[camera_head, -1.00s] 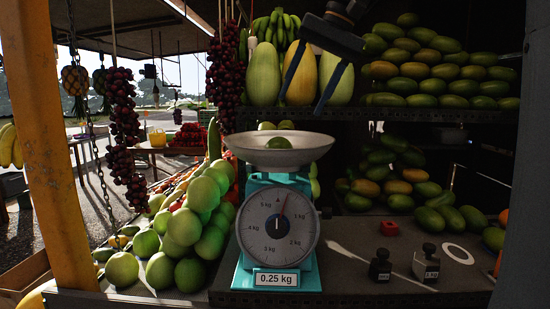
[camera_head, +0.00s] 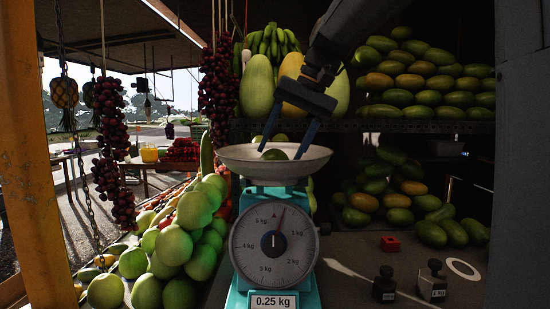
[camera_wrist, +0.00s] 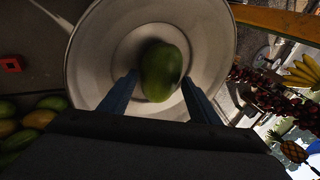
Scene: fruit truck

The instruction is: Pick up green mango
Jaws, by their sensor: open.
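A green mango (camera_head: 275,154) lies in the round metal pan (camera_head: 318,158) on top of the teal weighing scale (camera_head: 307,284). The scale's label reads 0.25 kg. In the wrist view the mango (camera_wrist: 162,72) lies near the middle of the pan (camera_wrist: 86,62). My gripper (camera_head: 286,148) reaches down over the pan from above with its blue fingers apart. In the wrist view the gripper (camera_wrist: 160,88) has one finger on each side of the mango's lower end. Gaps show between the fingers and the fruit, so it holds nothing.
More green and yellow mangoes (camera_head: 425,75) fill a shelf at the right, with others below. Round green fruits (camera_head: 175,246) are piled left of the scale. Red bunches (camera_head: 218,85) hang at the left. Small black weights (camera_head: 384,284) stand on the counter at the right.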

